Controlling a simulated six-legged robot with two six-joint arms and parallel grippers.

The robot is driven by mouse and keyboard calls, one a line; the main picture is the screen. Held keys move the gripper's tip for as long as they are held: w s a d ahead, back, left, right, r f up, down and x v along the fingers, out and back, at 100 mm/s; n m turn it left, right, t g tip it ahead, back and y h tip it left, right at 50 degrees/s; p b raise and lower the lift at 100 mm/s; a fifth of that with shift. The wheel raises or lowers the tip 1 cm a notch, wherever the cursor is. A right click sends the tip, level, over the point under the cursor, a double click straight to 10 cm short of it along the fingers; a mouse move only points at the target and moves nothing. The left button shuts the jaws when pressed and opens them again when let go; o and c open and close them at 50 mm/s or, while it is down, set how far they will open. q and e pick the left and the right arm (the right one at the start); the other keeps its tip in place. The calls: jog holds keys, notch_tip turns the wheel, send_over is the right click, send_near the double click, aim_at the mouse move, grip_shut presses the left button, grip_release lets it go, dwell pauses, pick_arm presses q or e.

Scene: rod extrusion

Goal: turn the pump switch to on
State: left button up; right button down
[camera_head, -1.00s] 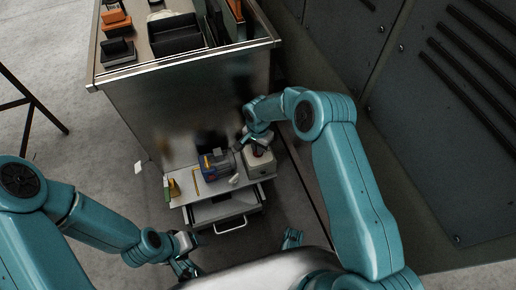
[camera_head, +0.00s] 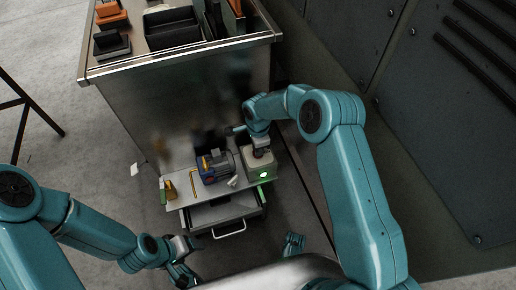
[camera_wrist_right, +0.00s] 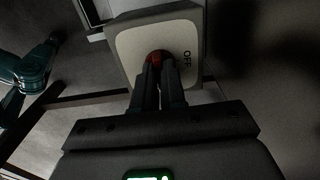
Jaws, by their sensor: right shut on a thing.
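The pump switch is a cream box (camera_head: 260,164) on the low shelf under the cabinet. In the right wrist view its pale face (camera_wrist_right: 124,47) shows a red knob (camera_wrist_right: 158,57) and the word OFF to the right of it. My right gripper (camera_wrist_right: 158,66) is shut on the red knob; its fingers hide much of it, so I cannot tell its pointing. A blue and grey pump (camera_head: 216,167) stands left of the box. My left gripper (camera_head: 178,268) hangs low, away from the shelf; its jaws are unclear.
A grey shelf (camera_head: 185,200) holds small yellow and green items left of the pump. Below it, an open drawer (camera_head: 225,213) juts out with a handle. The steel cabinet (camera_head: 165,110) rises behind, and a dark panelled wall stands at right.

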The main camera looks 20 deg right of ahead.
jog(key=shift+d, duration=0.1)
dwell(0.3)
pick_arm(q)
jog(key=shift+f, duration=0.1)
pick_arm(e)
jog(key=c, duration=1.2)
grip_release()
jog(key=shift+r, duration=0.1)
pick_arm(q)
jog(key=shift+g, duration=0.3)
jog(key=r+p, duration=0.1)
jog(key=p, duration=0.1)
jog(key=s+r+p, duration=0.1)
jog(key=r, duration=0.1)
jog(key=d+r+p, duration=0.1)
jog(key=r+p, duration=0.1)
jog(key=shift+s+r+p, duration=0.2)
jog(key=shift+s+p, duration=0.1)
jog(key=shift+p, duration=0.05)
pick_arm(e)
notch_tip(320, 180, up, 16)
